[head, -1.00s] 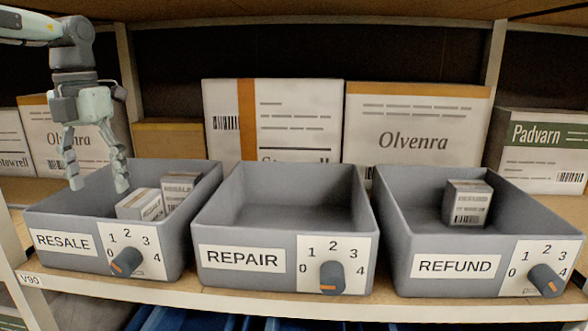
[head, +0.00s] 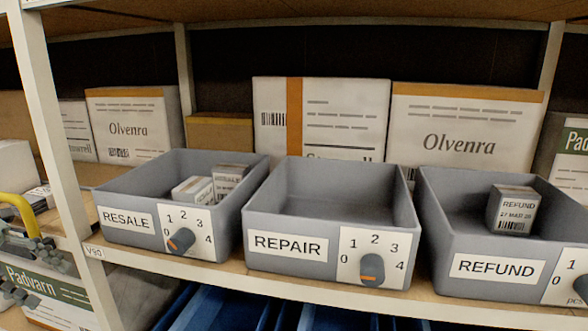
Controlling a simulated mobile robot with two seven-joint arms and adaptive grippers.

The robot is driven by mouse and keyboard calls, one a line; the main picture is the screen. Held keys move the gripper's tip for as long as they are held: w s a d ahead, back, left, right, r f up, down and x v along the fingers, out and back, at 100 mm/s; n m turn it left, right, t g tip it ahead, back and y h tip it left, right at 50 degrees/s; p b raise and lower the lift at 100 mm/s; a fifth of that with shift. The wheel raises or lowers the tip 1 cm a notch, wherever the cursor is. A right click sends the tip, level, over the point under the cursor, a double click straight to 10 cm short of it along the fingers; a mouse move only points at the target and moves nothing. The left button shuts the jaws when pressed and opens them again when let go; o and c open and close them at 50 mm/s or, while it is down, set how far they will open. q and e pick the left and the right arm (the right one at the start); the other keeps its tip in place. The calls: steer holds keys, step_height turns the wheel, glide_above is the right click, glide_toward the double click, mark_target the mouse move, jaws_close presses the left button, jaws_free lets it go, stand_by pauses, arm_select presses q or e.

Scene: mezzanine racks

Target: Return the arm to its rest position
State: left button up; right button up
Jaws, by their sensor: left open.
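My left gripper (head: 46,278) is at the lower left edge of the head view, open, its fingers pointing right, partly cut off by the frame. It appears empty and is well left of the bins, beyond the rack post. The grey RESALE bin (head: 120,238) holds two small white boxes (head: 194,189). The REPAIR bin (head: 330,205) is empty. The REFUND bin (head: 445,235) holds one small labelled box (head: 513,209). My right gripper is not in view.
A white rack post (head: 50,120) stands between my left gripper and the bins. Large cartons (head: 465,125) line the back of the shelf. A yellow curved bar (head: 22,212) shows at the left. Blue bins (head: 225,310) sit below the shelf.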

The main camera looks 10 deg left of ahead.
arm_select(q)
steer(key=s+d+f+n+t+h, duration=0.2)
steer(key=s+d+f+n+t, duration=0.25)
steer(key=s+f, duration=0.55)
steer(key=s+d+f+n+t+h, duration=0.2)
steer(key=s+d+f+n+t, duration=0.4)
steer(key=f, duration=0.6)
steer(key=w+a+f+n+t+y, duration=0.1)
steer(key=w+a+n+y, duration=0.2)
steer(key=w+y, duration=0.3)
steer(key=w+a+f+n+t+y, duration=0.15)
steer(key=w+a+n+y, duration=0.25)
steer(key=w, duration=0.4)
step_height(320, 180, down, 7)
steer(key=a+n+g+y, duration=0.1)
steer(key=n+g+y, duration=0.5)
steer(key=s+d+f+n+g, duration=0.2)
steer(key=s+d+f+g, duration=0.4)
steer(key=s, duration=0.4)
steer(key=s+d+f+n+h, duration=0.1)
steer(key=d+f, duration=0.1)
steer(key=d, duration=0.6)
steer(key=s+d+f+n+h, duration=0.1)
steer(key=d+f+n, duration=0.1)
steer(key=d, duration=0.7)
steer(key=shift+d+f+h, duration=0.2)
steer(key=shift+f+h, duration=0.2)
steer(key=shift+s, duration=0.1)
steer(key=shift+c, duration=0.4)
